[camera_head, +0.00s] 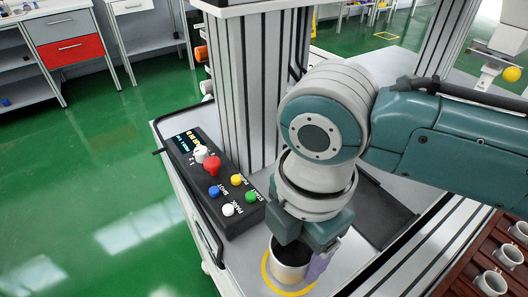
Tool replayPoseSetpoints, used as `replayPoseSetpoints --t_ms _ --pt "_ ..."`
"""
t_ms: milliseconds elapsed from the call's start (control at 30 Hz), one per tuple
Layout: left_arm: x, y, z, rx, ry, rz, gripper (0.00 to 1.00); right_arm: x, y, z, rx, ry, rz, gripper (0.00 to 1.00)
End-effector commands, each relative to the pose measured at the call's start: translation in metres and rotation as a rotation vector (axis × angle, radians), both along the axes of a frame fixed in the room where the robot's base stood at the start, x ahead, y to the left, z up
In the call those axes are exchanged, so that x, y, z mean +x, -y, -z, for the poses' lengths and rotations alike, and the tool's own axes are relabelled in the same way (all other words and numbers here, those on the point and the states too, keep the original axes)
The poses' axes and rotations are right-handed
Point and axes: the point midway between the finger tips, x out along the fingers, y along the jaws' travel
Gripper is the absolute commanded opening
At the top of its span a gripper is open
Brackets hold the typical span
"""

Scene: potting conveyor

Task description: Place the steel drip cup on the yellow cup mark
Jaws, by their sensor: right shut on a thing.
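The steel drip cup (289,272) is a small open metal cup with a dark inside. It stands upright within the yellow cup mark (267,277), a ring on the grey bench top near the bottom of the head view. My right gripper (292,248) points down at the cup and is shut on its wall. A finger covers part of the cup's right side. I cannot tell whether the cup's base touches the surface. My left gripper is not in view.
A black control box (212,184) with a red knob and coloured buttons lies left of the cup. A grey column (246,90) rises behind. A brown tray (487,262) with several grey cups is at the lower right.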

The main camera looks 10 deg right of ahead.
Motion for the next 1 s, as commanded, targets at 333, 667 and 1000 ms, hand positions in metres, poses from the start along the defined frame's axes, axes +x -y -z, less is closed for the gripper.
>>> replayPoseSetpoints --t_ms 333,667,1000 --pt "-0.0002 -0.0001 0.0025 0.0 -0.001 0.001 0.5 0.0003 -0.0001 0.0081 -0.001 0.001 0.0 0.14" --pt "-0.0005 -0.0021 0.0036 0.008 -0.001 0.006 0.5 0.0002 0.0 0.0101 -0.001 0.001 0.0 0.96" --pt "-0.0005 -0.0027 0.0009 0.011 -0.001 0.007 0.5 0.0004 -0.0001 0.0049 0.001 0.002 0.0 1.0"
